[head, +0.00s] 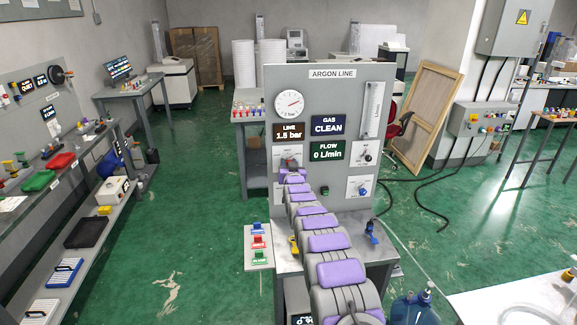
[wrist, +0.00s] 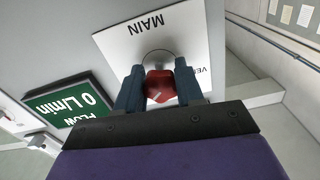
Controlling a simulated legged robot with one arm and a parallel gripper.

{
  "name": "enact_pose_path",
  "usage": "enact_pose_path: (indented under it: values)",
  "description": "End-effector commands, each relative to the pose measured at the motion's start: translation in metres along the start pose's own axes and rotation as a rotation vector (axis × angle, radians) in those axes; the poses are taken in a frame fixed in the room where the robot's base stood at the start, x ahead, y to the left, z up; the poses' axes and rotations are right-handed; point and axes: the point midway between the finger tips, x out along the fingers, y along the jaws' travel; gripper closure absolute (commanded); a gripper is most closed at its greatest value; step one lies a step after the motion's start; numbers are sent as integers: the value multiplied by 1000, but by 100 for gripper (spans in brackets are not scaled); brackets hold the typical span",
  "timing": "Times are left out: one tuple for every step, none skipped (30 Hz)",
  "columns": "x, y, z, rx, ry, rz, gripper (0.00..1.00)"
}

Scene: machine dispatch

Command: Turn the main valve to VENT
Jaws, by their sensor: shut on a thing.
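The main valve is a red knob (wrist: 158,84) on a white plate marked MAIN (wrist: 173,27), seen upside down in the wrist view. My gripper (wrist: 158,92) has its two dark fingers shut on the knob, one on each side. A short white mark shows on the knob's face. A partly hidden label starting with VE (wrist: 197,70) is on the plate beside the right finger. In the head view the valve's plate (head: 288,155) is at the lower left of the ARGON LINE panel (head: 333,88), and my arm largely covers the knob and gripper.
The panel has a gauge (head: 290,103) and displays reading LINE 1.5 bar (head: 288,131), GAS CLEAN (head: 326,125) and FLOW 0 L/min (head: 327,151). Two other knob plates (head: 364,155) are at its right.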

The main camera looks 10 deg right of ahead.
Motion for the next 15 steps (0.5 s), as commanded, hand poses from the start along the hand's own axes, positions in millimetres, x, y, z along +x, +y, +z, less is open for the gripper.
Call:
enact_pose_path:
  values:
    - [0, -1, 0, -33, -1, -1, 94]
    - [0, -1, 0, -56, -1, 0, 94]
    - [0, -1, 0, -90, -1, 0, 94]
    - [0, -1, 0, -118, -1, -1, 94]
    - [0, -2, 0, -146, -1, -2, 94]
    - [0, -2, 0, -183, -1, -2, 94]
    - [0, -1, 0, -211, -1, -1, 94]
    - [0, -1, 0, -240, -1, -1, 94]
    - [0, -1, 0, -278, 0, -1, 94]
    - [0, -1, 0, -306, 0, -1, 94]
    - [0, -1, 0, -336, 0, -2, 94]
    - [0, -2, 0, -375, 0, -2, 94]
    - [0, -1, 0, -403, 0, -2, 94]
    - [0, -1, 0, -431, 0, -1, 94]
    - [0, -1, 0, -469, 0, -1, 94]
